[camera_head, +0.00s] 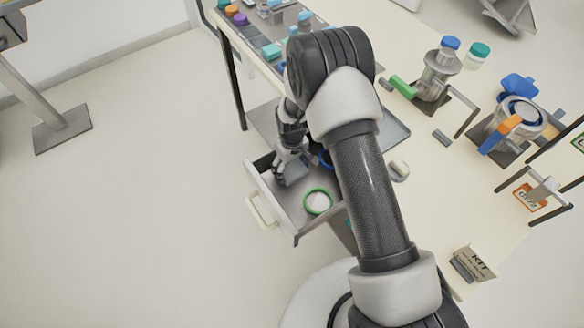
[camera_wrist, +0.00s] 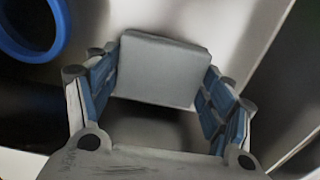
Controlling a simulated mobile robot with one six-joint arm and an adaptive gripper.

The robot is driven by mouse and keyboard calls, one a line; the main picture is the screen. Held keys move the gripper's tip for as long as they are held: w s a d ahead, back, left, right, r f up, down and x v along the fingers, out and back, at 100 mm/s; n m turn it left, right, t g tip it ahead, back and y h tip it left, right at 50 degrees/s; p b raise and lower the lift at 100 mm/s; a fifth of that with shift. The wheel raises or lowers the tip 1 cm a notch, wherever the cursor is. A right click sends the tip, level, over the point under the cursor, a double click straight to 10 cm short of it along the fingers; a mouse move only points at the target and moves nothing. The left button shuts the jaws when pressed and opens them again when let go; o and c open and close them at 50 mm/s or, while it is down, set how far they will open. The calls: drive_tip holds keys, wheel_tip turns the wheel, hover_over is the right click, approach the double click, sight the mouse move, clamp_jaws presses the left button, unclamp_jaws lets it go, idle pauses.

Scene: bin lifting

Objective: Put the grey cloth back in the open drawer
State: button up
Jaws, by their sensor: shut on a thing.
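The grey cloth (camera_wrist: 158,70) shows as a folded grey block between my two blue-padded fingers in the wrist view. My gripper (camera_wrist: 155,105) is shut on it. In the head view my gripper (camera_head: 286,162) points down over the open drawer (camera_head: 285,215), near its left end, with the grey cloth (camera_head: 292,174) at its fingertips. I cannot tell whether the cloth touches the drawer floor. The drawer is pulled out from under the table and has a pale handle (camera_head: 262,212) on its front. My arm hides part of the drawer.
A green-rimmed round item (camera_head: 318,202) lies in the drawer, and a blue ring (camera_wrist: 35,30) is close to my gripper. The table (camera_head: 440,190) holds a steel jug-like device (camera_head: 438,75), a green-handled tool (camera_head: 402,87) and a small sign (camera_head: 474,264).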

sight(292, 169)
drive_tip(key=shift+f, duration=0.1)
drive_tip(key=o, duration=1)
wheel_tip(292, 169, up, 12)
drive_tip(key=p, duration=0.3)
drive_tip(key=shift+r+p, duration=0.25)
drive_tip(key=shift+p, duration=0.15)
